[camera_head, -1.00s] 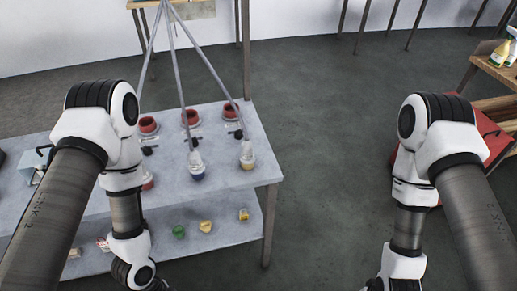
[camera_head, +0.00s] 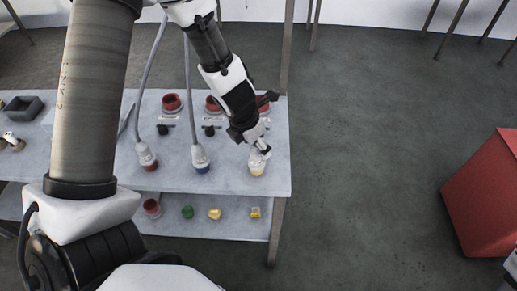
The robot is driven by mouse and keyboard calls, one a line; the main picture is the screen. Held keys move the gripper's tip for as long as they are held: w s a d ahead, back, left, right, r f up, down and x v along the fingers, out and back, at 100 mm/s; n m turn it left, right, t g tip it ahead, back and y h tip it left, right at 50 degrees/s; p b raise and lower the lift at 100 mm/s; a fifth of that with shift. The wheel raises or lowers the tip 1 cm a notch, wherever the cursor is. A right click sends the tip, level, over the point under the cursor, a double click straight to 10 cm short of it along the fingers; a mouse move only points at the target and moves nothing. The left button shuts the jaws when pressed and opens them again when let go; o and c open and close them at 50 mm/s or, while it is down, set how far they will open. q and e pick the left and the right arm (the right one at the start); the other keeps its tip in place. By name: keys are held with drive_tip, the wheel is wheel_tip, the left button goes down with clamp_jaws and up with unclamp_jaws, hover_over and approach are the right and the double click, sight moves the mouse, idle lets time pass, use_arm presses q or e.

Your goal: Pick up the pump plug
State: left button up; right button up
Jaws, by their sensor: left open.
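Three grey cable plugs stand along the front of the grey table top (camera_head: 225,177). One has a red end (camera_head: 147,160), one a blue end (camera_head: 200,163), and one a yellow end (camera_head: 257,168). I cannot read which is labelled as the pump plug. My left gripper (camera_head: 261,149) is open and points down at the top of the yellow-ended plug, very close to it. Whether its fingers touch the plug is too small to tell. The gripper and arm hide that plug's cable.
Red sockets (camera_head: 171,103) with black handles (camera_head: 163,129) line the table behind the plugs. The lower shelf (camera_head: 235,229) holds small green (camera_head: 187,212) and yellow (camera_head: 215,214) pieces. A dark tray (camera_head: 23,107) is at the left. A red box (camera_head: 485,200) stands at the right, with open floor between.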

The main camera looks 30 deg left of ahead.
sight(256, 164)
use_arm(q)
drive_tip(key=b+x, duration=0.1)
drive_tip(key=x, duration=0.2)
drive_tip(key=shift+w+d+f, duration=0.2)
drive_tip(key=shift+f, duration=0.05)
drive_tip(key=shift+s+a+r, duration=0.2)
drive_tip(key=shift+s+a, duration=0.05)
drive_tip(key=shift+s, duration=0.1)
drive_tip(key=shift+c, duration=0.6)
drive_tip(key=shift+d, duration=0.15)
clamp_jaws()
use_arm(e)
wheel_tip(256, 164, down, 2)
drive_tip(key=shift+f, duration=0.2)
use_arm(q)
drive_tip(key=shift+r, duration=0.15)
use_arm(e)
drive_tip(key=shift+r, duration=0.1)
